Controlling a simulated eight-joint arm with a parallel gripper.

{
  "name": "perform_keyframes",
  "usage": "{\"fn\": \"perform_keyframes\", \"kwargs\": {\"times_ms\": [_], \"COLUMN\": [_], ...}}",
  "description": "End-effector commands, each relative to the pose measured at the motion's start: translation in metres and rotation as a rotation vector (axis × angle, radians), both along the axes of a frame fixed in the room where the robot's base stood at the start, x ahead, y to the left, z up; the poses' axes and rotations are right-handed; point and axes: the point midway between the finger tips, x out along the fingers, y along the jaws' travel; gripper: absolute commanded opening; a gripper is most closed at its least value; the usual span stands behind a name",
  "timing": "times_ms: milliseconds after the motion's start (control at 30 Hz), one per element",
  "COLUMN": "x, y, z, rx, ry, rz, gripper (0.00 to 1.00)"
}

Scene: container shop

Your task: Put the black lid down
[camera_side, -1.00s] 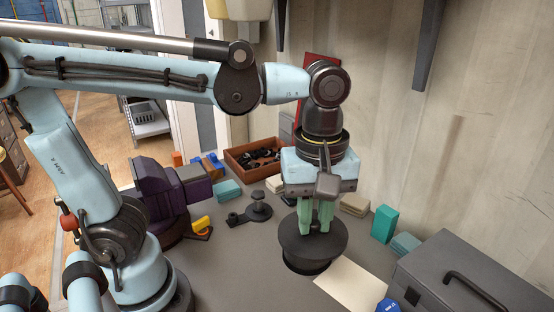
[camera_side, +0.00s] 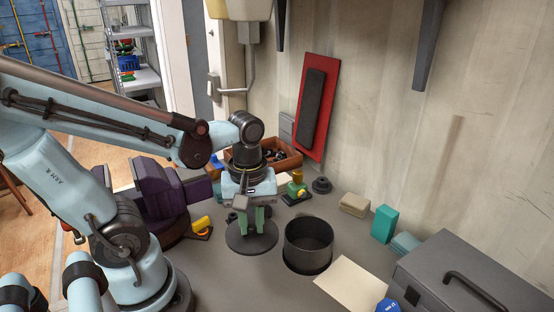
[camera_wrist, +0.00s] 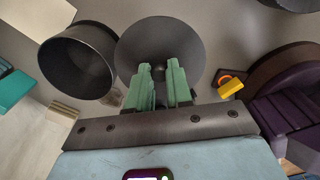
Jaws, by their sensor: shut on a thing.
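The black lid (camera_side: 238,243) is a flat dark disc at the left of the black round container (camera_side: 308,258) in the side view. My gripper (camera_side: 252,222) points down and is shut on the middle of the lid; its green fingers hide the handle. The lid is level, at or just above the grey table; I cannot tell whether it touches. In the wrist view the lid (camera_wrist: 160,35) lies beyond my gripper (camera_wrist: 164,85), beside the open container (camera_wrist: 75,65). The container stands upright and uncovered, its inside dark and apparently empty.
A purple vise (camera_side: 172,200) and a yellow piece (camera_side: 201,226) are left of the lid. A small green and yellow object (camera_side: 297,190) stands behind. Beige blocks (camera_side: 354,204), a teal box (camera_side: 384,223) and a grey toolbox (camera_side: 470,275) are at the right. Bare table lies in front.

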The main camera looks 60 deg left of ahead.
Motion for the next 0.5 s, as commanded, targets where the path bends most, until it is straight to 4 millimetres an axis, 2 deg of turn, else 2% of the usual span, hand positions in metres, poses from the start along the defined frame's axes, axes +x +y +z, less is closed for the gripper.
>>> {"fn": "perform_keyframes", "kwargs": {"times_ms": [33, 200, 500], "x": [0.002, 0.009, 0.013], "y": [0.01, 0.033, 0.051], "z": [-0.006, -0.02, -0.032], "rx": [0.0, 0.0, 0.0], "ry": [0.0, 0.0, 0.0], "rz": [0.009, 0.005, 0.0], "gripper": [0.0, 0.0, 0.0]}}
